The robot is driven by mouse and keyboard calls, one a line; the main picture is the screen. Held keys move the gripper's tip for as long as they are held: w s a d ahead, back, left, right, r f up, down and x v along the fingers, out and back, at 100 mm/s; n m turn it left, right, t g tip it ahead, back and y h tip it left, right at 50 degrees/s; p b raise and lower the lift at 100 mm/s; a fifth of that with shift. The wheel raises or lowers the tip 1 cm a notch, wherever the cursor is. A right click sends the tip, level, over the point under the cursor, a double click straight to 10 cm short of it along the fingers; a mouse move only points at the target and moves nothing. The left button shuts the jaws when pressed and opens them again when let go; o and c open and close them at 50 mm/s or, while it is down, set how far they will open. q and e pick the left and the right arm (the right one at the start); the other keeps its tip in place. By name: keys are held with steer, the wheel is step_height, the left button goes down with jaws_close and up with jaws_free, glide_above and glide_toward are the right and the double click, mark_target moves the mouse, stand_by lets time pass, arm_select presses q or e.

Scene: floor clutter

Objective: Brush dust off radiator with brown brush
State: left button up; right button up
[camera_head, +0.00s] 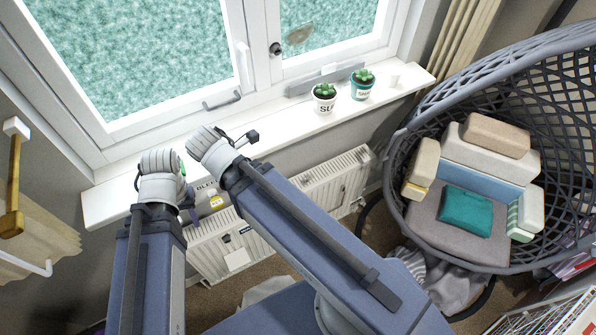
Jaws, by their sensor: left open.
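The white radiator (326,186) is on the wall under the window sill. Its left part (205,254) shows between my two arms, and my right arm hides its middle. My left gripper (162,165) is open over the left part of the white sill, above the radiator. My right gripper (212,146) is to its right, close to the window frame; its jaws cannot be made out. I cannot make out a brown brush in either gripper or elsewhere. No dust can be made out on the radiator.
Two potted succulents (324,96) (362,84) stand on the sill (412,80). A grey woven hanging chair (397,165) with cushions and a teal item (466,211) fills the right side. A golden-brown rod (14,185) is at the left. Cloth lies on the floor below the chair.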

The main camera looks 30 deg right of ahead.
step_height(320, 180, down, 19)
steer(key=b, duration=1.7)
